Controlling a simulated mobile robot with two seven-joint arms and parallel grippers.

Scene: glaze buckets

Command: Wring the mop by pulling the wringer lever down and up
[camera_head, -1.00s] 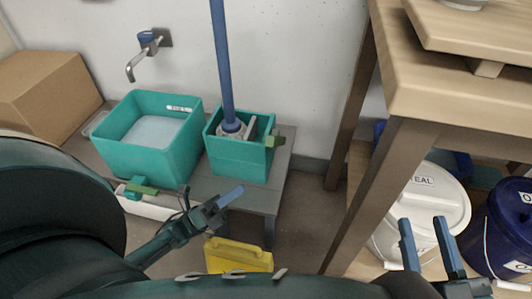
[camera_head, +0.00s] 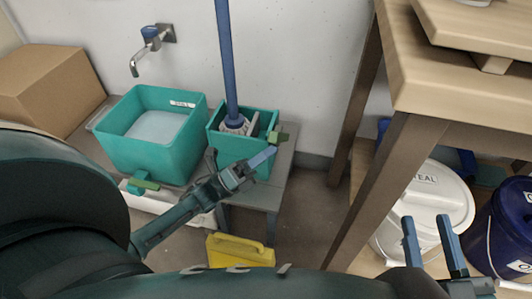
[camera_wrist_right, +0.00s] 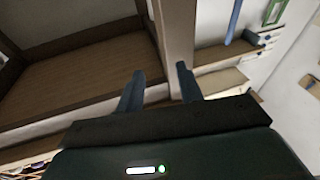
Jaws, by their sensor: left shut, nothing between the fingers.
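The mop has a blue handle (camera_head: 227,70) and stands upright in the smaller teal bucket (camera_head: 216,142), its head inside at the wringer. A green lever-like piece (camera_head: 279,137) sticks out at that bucket's right side. My left gripper (camera_head: 266,158) is shut and empty, in front of the bucket's right side with its tip just below the green piece. I cannot tell whether it touches. Its arm hides part of the bucket's front. My right gripper (camera_head: 428,240) is open and empty near the white bucket at right; its fingers also show in the right wrist view (camera_wrist_right: 161,80).
A larger teal basin (camera_head: 175,155) with pale liquid stands at left, with a green-handled tap (camera_head: 143,184) below. A wall faucet (camera_head: 150,45), a cardboard box (camera_head: 50,85) and a yellow item (camera_head: 240,251) are nearby. A wooden table (camera_head: 430,75) and buckets (camera_head: 432,200) crowd the right.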

